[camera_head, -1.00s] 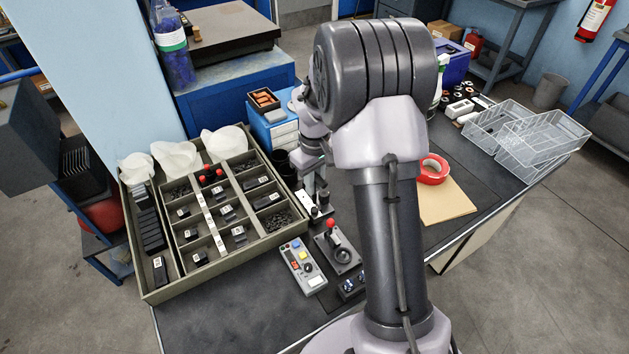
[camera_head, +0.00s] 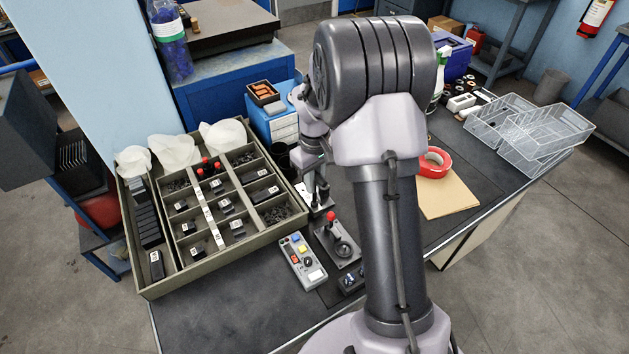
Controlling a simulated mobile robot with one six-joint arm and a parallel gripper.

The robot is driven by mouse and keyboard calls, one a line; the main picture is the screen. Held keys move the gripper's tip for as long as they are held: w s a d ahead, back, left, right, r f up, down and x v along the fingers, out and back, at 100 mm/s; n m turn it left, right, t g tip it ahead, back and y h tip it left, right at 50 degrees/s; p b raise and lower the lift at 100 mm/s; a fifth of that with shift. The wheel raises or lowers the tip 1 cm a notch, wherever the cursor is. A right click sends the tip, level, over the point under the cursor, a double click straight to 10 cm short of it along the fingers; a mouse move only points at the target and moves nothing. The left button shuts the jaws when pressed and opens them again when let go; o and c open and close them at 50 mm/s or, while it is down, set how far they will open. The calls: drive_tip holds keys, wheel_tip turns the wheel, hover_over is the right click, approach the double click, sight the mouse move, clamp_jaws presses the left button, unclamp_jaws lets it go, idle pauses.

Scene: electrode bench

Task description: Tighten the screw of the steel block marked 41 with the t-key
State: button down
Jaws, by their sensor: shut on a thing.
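My gripper (camera_head: 319,200) points down at the bench, just right of the sorting tray and behind the joystick box. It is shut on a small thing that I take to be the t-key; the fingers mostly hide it. A pale steel piece (camera_head: 303,192) shows beside and under the fingertips; I cannot read a mark on it. Whether the held key touches a screw cannot be told. Small dark blocks with white labels sit in the tray compartments, one of them here (camera_head: 226,207); their numbers are too small to read.
The divided tray (camera_head: 140,255) fills the left of the bench. A joystick box (camera_head: 343,248) and a button box (camera_head: 302,262) stand in front of my gripper.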

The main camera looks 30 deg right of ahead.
drive_tip(key=shift+f+b, duration=0.45)
drive_tip(key=shift+f, duration=0.35)
